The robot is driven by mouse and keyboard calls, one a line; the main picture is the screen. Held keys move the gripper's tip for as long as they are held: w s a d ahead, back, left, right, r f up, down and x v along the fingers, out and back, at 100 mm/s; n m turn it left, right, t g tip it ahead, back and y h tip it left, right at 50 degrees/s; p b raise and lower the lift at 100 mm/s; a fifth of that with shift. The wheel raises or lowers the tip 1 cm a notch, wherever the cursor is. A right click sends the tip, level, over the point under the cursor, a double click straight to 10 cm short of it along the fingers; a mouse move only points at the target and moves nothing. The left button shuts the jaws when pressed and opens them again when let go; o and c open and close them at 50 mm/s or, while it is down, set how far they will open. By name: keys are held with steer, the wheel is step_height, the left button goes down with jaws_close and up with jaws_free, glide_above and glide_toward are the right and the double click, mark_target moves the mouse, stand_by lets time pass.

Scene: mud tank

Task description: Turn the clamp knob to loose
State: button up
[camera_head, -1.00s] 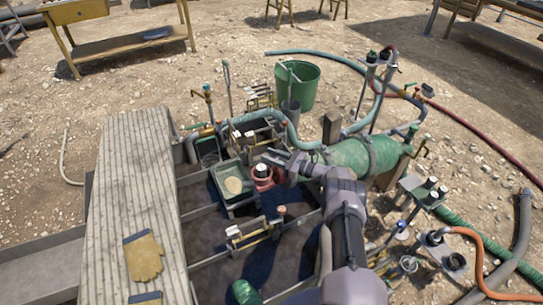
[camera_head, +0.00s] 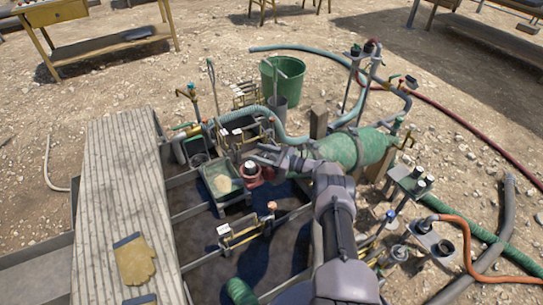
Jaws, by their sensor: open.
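My gripper (camera_head: 258,154) is at the end of my grey arm, which reaches up from the bottom of the view. Its jaws are open and look empty. Just below its tips in the picture is a small red fitting (camera_head: 251,179) with a dark and pale round top (camera_head: 250,167). I cannot tell whether the jaws touch it. Another small orange-and-white knob (camera_head: 271,205) stands on a brass fitting nearer to me. No marking shows which of these is the clamp knob, or how far it is turned.
A green tray (camera_head: 236,199) with a tan lump (camera_head: 222,184) is left of the red fitting. A green cylinder (camera_head: 345,149) lies to the right. Hoses, a green bucket (camera_head: 292,90) and pipe stands crowd behind. A plank (camera_head: 112,190) bears a glove (camera_head: 133,262).

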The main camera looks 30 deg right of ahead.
steer(key=p+v, duration=0.2)
steer(key=v, duration=1.4)
steer(key=shift+s+d, duration=0.2)
steer(key=shift+s, duration=0.2)
